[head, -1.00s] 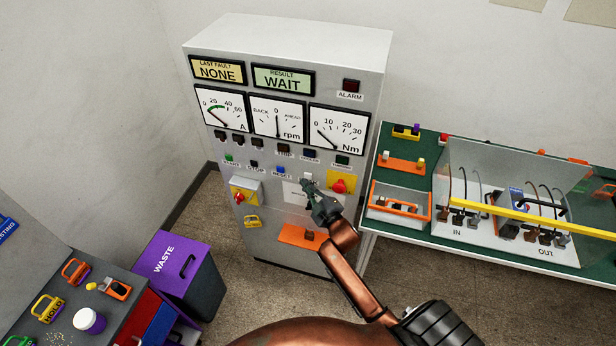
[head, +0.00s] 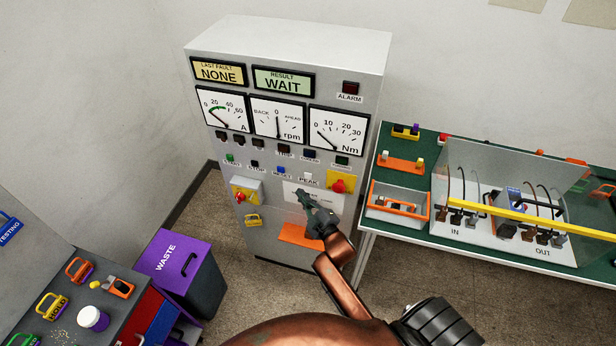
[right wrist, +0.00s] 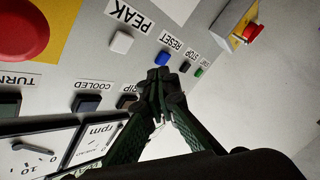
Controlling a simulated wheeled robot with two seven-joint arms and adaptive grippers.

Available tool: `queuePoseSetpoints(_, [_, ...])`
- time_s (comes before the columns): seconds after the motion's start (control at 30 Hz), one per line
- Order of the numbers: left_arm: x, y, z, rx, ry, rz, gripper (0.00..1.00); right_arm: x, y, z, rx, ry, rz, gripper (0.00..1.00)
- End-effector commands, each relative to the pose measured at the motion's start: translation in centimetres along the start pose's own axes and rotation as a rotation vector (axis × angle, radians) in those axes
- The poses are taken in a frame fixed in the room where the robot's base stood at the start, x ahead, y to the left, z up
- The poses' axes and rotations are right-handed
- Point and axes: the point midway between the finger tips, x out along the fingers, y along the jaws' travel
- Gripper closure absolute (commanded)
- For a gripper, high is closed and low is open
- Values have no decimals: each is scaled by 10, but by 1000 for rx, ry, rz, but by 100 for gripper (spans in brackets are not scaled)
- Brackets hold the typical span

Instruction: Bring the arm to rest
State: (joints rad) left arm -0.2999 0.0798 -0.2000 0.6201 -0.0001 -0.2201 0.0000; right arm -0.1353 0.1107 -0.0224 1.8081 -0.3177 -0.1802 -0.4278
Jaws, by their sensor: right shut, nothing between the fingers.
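My right gripper (head: 305,197) is shut and empty in front of the lower part of the grey cabinet's panel (head: 275,145). In the head view its fingertips are just below the white PEAK button (head: 308,176). In the right wrist view the shut fingertips (right wrist: 160,82) point toward the panel, close to the blue RESET button (right wrist: 161,59), with the white PEAK button (right wrist: 121,42) at upper left. Whether they touch the panel I cannot tell. My left gripper is not in view.
A red emergency button (head: 339,186) on yellow is right of my gripper. An orange shelf (head: 298,235) juts out below. A green bench (head: 420,148) with a clear-shielded rig stands at right. A purple WASTE bin (head: 178,262) and a grey tool bench (head: 60,310) are at left.

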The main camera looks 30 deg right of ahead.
Motion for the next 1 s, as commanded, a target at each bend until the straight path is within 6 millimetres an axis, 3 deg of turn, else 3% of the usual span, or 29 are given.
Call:
queuePoseSetpoints(0.67, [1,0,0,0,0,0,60,0,-6,6,5,-9,-10,100])
queuePoseSetpoints(0.77, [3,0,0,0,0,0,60,0,-31,27,28,-43,-48,100])
queuePoseSetpoints(0.87, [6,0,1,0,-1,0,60,-6,-76,66,71,-106,-114,100])
queuePoseSetpoints(1.0, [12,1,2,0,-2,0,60,-27,-153,131,148,-222,-225,100])
